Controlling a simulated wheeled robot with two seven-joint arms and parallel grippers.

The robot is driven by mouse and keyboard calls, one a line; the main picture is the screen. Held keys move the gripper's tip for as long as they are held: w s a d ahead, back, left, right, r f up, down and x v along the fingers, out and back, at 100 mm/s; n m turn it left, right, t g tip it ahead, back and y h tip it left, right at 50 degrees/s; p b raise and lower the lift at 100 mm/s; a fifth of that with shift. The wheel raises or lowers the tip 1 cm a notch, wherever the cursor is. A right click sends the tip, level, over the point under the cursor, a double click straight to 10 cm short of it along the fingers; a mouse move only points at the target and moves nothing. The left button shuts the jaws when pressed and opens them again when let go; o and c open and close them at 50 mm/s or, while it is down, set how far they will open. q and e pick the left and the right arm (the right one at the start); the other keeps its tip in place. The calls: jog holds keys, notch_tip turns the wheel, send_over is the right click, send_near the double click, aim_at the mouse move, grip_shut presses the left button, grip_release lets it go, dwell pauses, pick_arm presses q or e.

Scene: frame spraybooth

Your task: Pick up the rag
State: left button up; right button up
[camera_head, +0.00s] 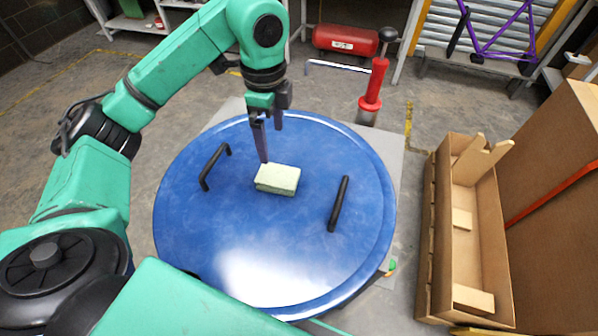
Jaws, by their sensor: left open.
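The rag (278,178) is a pale green folded pad. It lies flat near the middle of a round blue table top (240,240), between two black handles. My left gripper (271,142) points down just behind and above the rag, with its dark fingers apart and nothing between them. One fingertip comes close to the rag's back left edge; I cannot tell whether it touches. My right gripper is not in view.
A black handle (214,167) stands left of the rag and another handle (339,204) right of it. A red pump (373,90) stands behind the table. An open cardboard box (432,240) is at the right. The front of the table top is clear.

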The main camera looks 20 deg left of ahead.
pick_arm(q)
jog(key=b, duration=0.1)
send_over(276, 175)
jog(key=s, duration=0.1)
jog(key=f, duration=0.5)
jog(key=shift+s+a+f, duration=0.1)
jog(key=shift+a+f, duration=0.05)
jog(key=shift+a, duration=0.1)
jog(key=f, duration=0.2)
jog(key=f+p, duration=0.1)
jog(key=f, duration=0.1)
jog(key=w+f, duration=0.1)
jog(key=f, duration=0.1)
jog(key=shift+d+f, duration=0.15)
jog(key=shift+d, duration=0.15)
jog(key=shift+f, duration=0.4)
jog(key=c, duration=1.2)
jog(key=shift+o, duration=0.2)
jog(key=shift+w, duration=0.1)
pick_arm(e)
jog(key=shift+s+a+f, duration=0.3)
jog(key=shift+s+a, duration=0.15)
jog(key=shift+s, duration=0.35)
pick_arm(q)
jog(key=shift+r, duration=0.15)
